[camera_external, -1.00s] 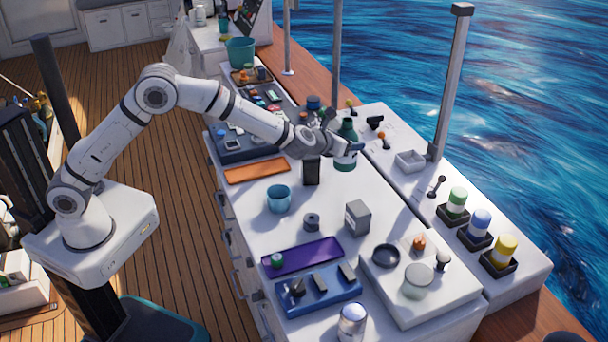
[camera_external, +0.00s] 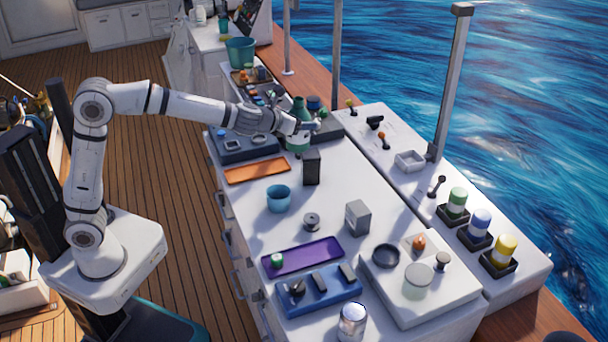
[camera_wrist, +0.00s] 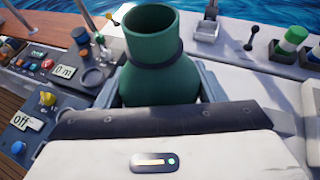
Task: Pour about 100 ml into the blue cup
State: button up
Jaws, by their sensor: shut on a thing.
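The blue cup (camera_external: 278,198) stands upright on the white counter, below and to the left of my gripper in the outside view. The liquid inside the bottle and the inside of the cup cannot be made out.
A black box (camera_external: 312,167) stands close in front of the bottle. An orange tray (camera_external: 256,170) lies left of it. A spool (camera_external: 311,222), a grey box (camera_external: 357,217) and a purple tray (camera_external: 302,256) lie nearer the front. Counter around the cup is mostly clear.

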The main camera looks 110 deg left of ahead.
jog(key=s+d+f+b, duration=0.2)
jog(key=s+d+b, duration=0.1)
jog(key=s+b, duration=0.35)
jog(key=s+d+f+b, duration=0.1)
jog(key=s+d+b, duration=0.35)
jog(key=s, duration=0.25)
notch_tip(320, 180, down, 13)
jog(key=shift+a+f+t, duration=0.2)
jog(key=shift+a+t, duration=0.1)
jog(key=shift+w+r+p, duration=0.1)
jog(key=shift+r+p, duration=0.1)
jog(key=shift+p, duration=0.6)
